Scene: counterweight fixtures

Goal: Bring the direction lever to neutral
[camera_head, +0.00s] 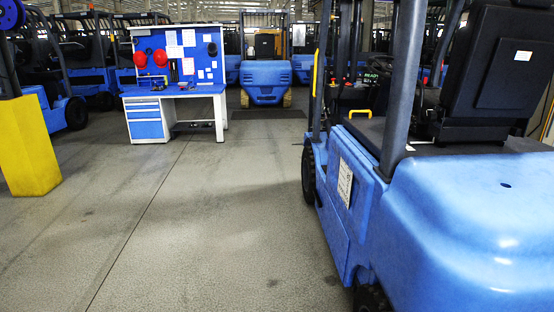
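A blue forklift (345,215) stands close at the right, seen from its rear left side. Its black seat (515,60) faces away, towards the mast. A dark steering wheel (377,72) and a small green READY display (372,77) show between the posts, with small red controls beside them. I cannot make out the direction lever or its position among these small dark parts. Neither of my grippers is in view.
Grey floor (190,235) is open left of the forklift. A yellow post (27,145) stands at the left. A blue and white workbench (175,92) with red helmets stands further back. Another blue forklift (265,78) and several more parked ones stand behind.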

